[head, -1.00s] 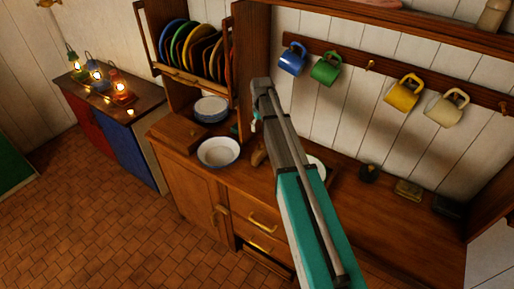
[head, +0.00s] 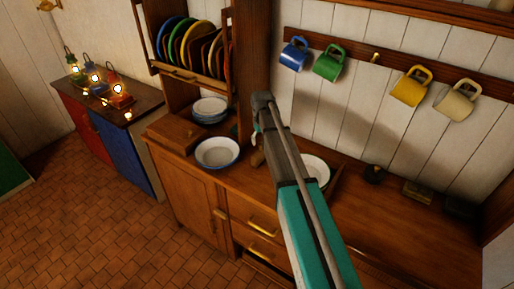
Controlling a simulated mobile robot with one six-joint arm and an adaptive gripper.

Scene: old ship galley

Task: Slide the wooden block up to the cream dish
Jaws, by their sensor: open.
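A pale dish (head: 317,167), which looks like the cream dish, lies on the wooden counter just right of my arm, its left part hidden behind the arm. A small tan wooden piece (head: 257,158), perhaps the wooden block, shows on the counter just left of my arm. It is partly covered, so I cannot tell its full shape. The two appear apart, with my arm crossing between them in the picture.
A blue-rimmed white bowl (head: 217,152) stands left of the tan piece, with stacked bowls (head: 209,109) behind. A wooden box (head: 181,131) is further left. Mugs (head: 410,87) hang above. Small dark items (head: 374,174) stand at the right rear; the counter before them is clear.

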